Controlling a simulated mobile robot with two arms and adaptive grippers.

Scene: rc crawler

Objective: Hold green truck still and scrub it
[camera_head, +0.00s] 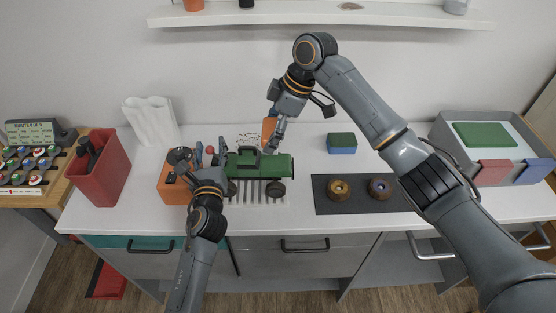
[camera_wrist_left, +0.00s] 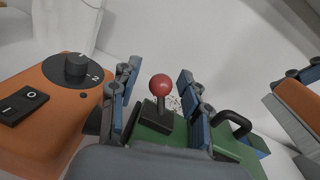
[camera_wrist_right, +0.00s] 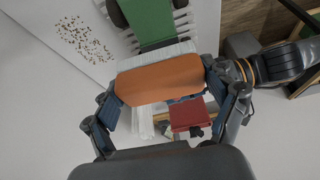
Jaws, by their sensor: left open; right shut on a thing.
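The green truck (camera_head: 275,165) stands on a white ribbed mat (camera_head: 262,196) at the middle of the counter, with dark wheels and a black handle on top. In the left wrist view a red-balled lever (camera_wrist_left: 161,88) rises from a black base on green bodywork. My left gripper (camera_head: 213,160) is open at the truck's left end, its fingers on either side of the lever. My right gripper (camera_head: 273,124) is shut on an orange brush (camera_wrist_right: 160,78) with pale bristles, held above and behind the truck. The bristles appear apart from the truck.
An orange control box (camera_head: 172,184) with a knob and switch sits left of the truck. A red bin (camera_head: 101,172), green-and-blue sponge (camera_head: 341,143), dark tray (camera_head: 330,201) and grey bin (camera_head: 455,133) stand around. Dark specks (camera_wrist_right: 84,39) lie behind the truck.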

